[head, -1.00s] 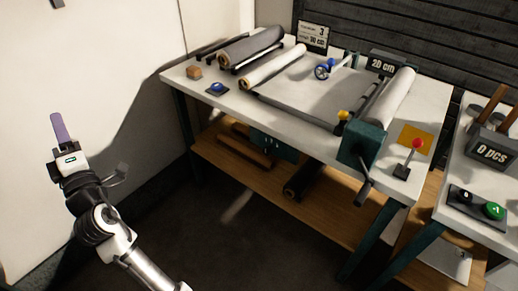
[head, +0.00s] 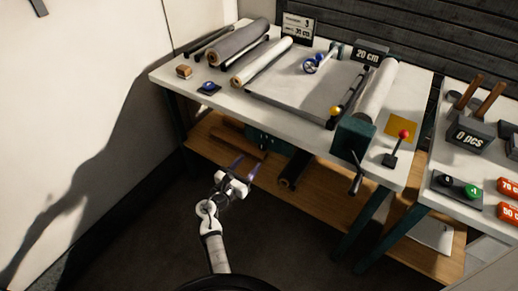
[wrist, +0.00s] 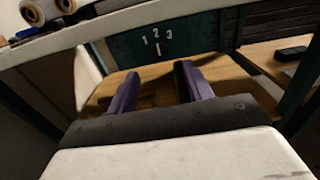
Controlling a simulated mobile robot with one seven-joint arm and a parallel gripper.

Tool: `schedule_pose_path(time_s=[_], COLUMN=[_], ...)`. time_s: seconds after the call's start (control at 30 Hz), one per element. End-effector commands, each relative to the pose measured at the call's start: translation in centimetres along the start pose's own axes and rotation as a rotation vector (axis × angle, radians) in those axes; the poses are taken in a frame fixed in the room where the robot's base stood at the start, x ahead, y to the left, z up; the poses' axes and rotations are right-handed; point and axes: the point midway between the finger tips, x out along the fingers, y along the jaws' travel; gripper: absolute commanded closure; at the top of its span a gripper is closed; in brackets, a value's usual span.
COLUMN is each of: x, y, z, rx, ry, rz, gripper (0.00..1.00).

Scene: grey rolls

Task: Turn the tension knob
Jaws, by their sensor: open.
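A teal panel (wrist: 140,50) with the white numerals 1, 2, 3 is ahead in the wrist view, under the worktable's top. A short white mark sits below the 2; I cannot make out the knob's outline clearly. In the head view the same teal panel (head: 264,142) shows small under the table's front edge, without readable marks. My gripper (head: 245,168) is in front of the table, below the tabletop and a little left of and below the panel. In the wrist view my gripper (wrist: 158,82) has its two purple fingers apart, with nothing between them.
A hand crank (head: 356,178) sticks out at the front right. A wooden lower shelf (head: 310,195) lies below. The floor in front is clear.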

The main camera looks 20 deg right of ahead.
Motion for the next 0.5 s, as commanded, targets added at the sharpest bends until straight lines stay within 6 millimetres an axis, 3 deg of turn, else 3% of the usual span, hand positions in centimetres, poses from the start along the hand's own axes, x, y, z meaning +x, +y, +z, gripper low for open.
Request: schedule_pose_path(time_s=[0.2, 0.5], x=[4.6, 7.5], y=[0.0, 0.1], z=[0.2, 0.1], rx=[0.001, 0.003], ry=[-0.001, 0.000], rz=[-0.001, 0.003], gripper=[0.49, 0.49])
